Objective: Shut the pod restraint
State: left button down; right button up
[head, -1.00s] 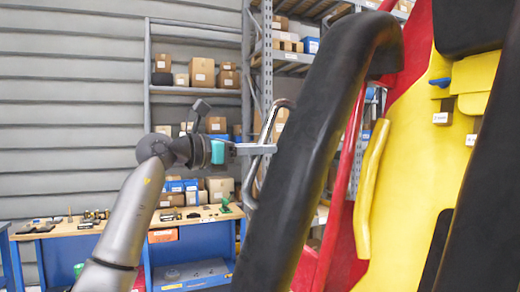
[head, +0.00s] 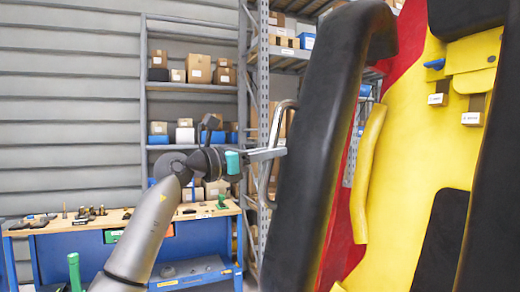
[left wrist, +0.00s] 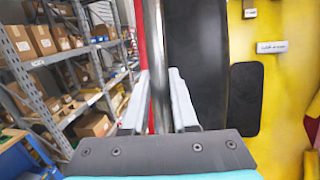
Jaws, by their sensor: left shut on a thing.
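The pod restraint (head: 318,140) is a thick black padded bar, nearly upright in the head view, in front of the seat. A bent metal handle (head: 277,122) sticks out from its left side. My left gripper (head: 277,153) is shut on this handle, its arm coming in from the lower left. In the left wrist view, the handle (left wrist: 157,45) runs upright between the two pale fingers (left wrist: 158,100), with black padding behind it. A second black padded part (head: 492,180) stands at the right edge. My right gripper is not in view.
The yellow seat (head: 400,165) with red sides lies behind the restraint, with a yellow grab bar (head: 366,175) on it. A blue workbench (head: 75,250) and shelving with boxes (head: 198,68) stand in the background at left.

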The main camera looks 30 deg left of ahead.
pick_arm(q)
jog(key=shift+w+d+f+t+b, duration=0.2)
jog(key=shift+f+b, duration=0.05)
jog(key=shift+f, duration=0.15)
jog(key=shift+w+d+f+t+b, duration=0.2)
jog(key=shift+f+b, duration=0.05)
jog(key=shift+f, duration=0.1)
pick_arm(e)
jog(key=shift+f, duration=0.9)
pick_arm(q)
jog(key=c, duration=0.7)
grip_release()
jog(key=b+v, duration=0.5)
jog(key=v, duration=1)
jog(key=shift+a+b, duration=0.15)
jog(key=shift+b, duration=0.15)
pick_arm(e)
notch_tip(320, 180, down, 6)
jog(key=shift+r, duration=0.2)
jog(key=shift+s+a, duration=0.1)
